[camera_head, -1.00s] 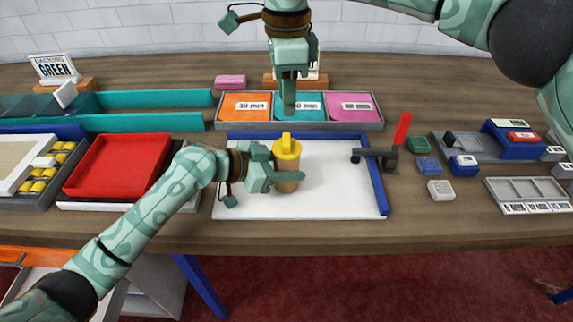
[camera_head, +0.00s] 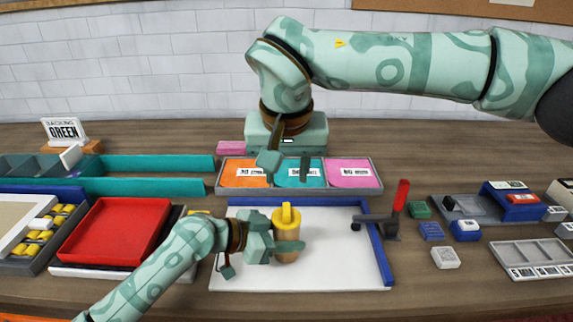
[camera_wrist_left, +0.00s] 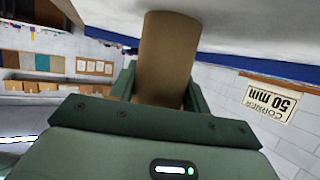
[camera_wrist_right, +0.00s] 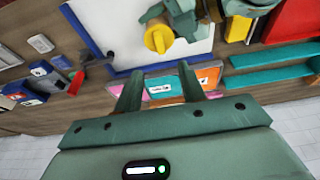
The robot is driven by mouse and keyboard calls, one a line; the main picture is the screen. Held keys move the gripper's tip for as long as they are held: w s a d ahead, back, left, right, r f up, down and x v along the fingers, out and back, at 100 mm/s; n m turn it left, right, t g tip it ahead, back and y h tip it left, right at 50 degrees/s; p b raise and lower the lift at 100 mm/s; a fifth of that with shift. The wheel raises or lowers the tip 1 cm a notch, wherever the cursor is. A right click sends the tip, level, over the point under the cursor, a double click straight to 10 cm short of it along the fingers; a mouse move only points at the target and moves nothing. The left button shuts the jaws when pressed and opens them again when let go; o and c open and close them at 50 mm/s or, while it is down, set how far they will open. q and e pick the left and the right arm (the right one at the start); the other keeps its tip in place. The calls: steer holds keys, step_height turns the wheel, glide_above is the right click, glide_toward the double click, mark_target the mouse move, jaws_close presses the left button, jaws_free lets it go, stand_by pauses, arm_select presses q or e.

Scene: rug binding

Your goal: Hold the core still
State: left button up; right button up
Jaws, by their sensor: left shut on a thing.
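The core is a tan cylinder (camera_head: 286,256) standing upright on the white board, with a yellow piece (camera_head: 286,215) on its top. My left gripper (camera_head: 287,248) is shut around the core from the left. The left wrist view shows the core (camera_wrist_left: 167,60) between its fingers, its other end hidden by the gripper. My right gripper (camera_head: 287,165) hangs over the tray of coloured compartments, behind the core and apart from it. In the right wrist view its fingers (camera_wrist_right: 158,92) are spread with nothing held between them; the yellow piece (camera_wrist_right: 158,37) shows beyond them.
The white board (camera_head: 335,270) has a blue edging (camera_head: 374,245) and a red-handled clamp (camera_head: 398,210) at its right. The compartment tray (camera_head: 378,178) holds orange, teal and pink pieces. A red tray (camera_head: 115,232) stands left. Small blocks and a grey rack (camera_head: 540,258) lie right.

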mark_target(287, 209)
steer(key=x, duration=1.1)
jaws_close()
steer(key=shift+r, duration=4.25)
arm_select(q)
steer(key=o, duration=1.3)
steer(key=shift+c, duration=0.2)
